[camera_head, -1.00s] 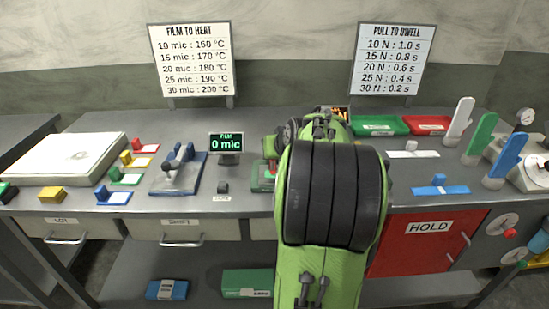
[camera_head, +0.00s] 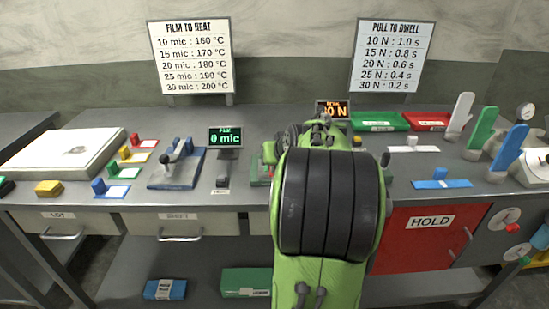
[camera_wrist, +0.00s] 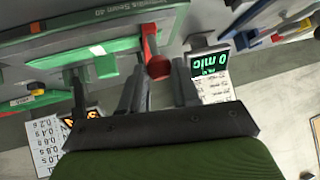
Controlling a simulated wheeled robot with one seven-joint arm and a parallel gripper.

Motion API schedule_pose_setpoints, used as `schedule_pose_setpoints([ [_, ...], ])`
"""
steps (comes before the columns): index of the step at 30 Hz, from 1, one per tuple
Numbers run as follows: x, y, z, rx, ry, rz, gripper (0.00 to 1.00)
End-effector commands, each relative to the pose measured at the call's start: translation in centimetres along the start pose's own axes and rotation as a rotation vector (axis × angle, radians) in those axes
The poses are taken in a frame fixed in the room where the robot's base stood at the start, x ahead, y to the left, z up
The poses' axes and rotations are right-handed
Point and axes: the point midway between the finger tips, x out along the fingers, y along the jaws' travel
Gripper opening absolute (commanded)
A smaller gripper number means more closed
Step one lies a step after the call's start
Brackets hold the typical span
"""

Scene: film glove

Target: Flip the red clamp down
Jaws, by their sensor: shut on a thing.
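The red clamp (camera_wrist: 150,38) shows in the wrist view as a red lever with a round red knob. It belongs to a green device (camera_wrist: 105,48) with a long label. My gripper (camera_wrist: 159,70) is at the knob, with one grey finger on each side, shut on it. In the head view my green and black arm covers the gripper and most of the green device, so the clamp cannot be made out there.
A display (camera_head: 226,138) reading "0 mic" stands left of my arm, and an orange display (camera_head: 333,108) stands behind it. A blue device (camera_head: 182,168) is further left. Green (camera_head: 378,121) and red (camera_head: 428,121) trays lie back right.

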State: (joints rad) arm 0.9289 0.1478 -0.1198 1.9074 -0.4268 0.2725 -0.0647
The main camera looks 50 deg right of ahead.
Motion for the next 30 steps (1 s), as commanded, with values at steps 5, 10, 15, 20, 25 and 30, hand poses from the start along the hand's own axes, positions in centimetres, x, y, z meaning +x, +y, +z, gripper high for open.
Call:
schedule_pose_setpoints([
  [5, 0.4, -0.1, 1.0, 0.007, -0.031, -0.006, 0.51],
  [10, 0.3, -0.1, 0.8, 0.005, -0.025, -0.004, 0.54],
  [15, -0.2, -0.1, 0.6, 0.004, -0.021, -0.003, 0.54],
  [20, -3.4, 0.0, 0.3, 0.004, -0.017, -0.001, 0.54],
  [25, -8.4, -0.1, 0.2, 0.006, -0.018, -0.002, 0.54],
  [30, -12.9, -0.1, 0.2, 0.005, -0.020, -0.003, 0.54],
])
